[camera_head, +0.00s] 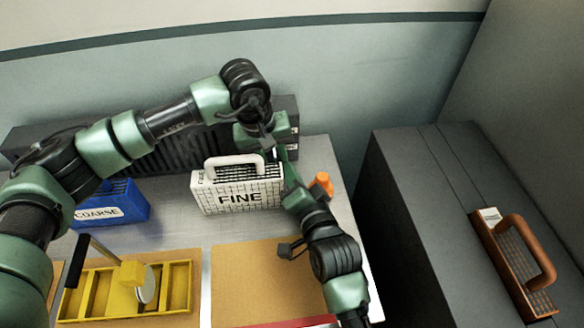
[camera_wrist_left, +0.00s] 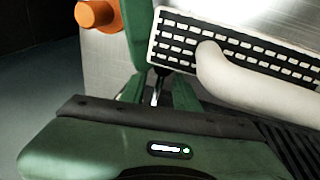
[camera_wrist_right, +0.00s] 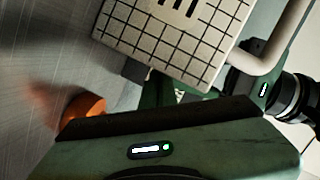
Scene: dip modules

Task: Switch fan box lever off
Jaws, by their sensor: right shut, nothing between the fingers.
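A long dark grey box (camera_head: 170,150) with a ribbed front stands along the back wall, probably the fan box. Small light markings (camera_head: 294,129) show at its right end; I cannot clearly make out a lever. My left gripper (camera_head: 277,152) hangs in front of that end, and its jaw state is unclear. My right gripper (camera_head: 286,172) is shut and empty, close to the left one, by the right edge of the white FINE module (camera_head: 238,197). The FINE module also shows in the left wrist view (camera_wrist_left: 240,42) and the right wrist view (camera_wrist_right: 170,38).
An orange knob-like piece (camera_head: 323,183) stands right of the grippers. A blue COARSE module (camera_head: 118,205) is at left. A yellow tray (camera_head: 180,287) and a tan mat (camera_head: 245,275) lie in front. A brown handled module (camera_head: 513,262) rests on the dark cabinet (camera_head: 400,200) at right.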

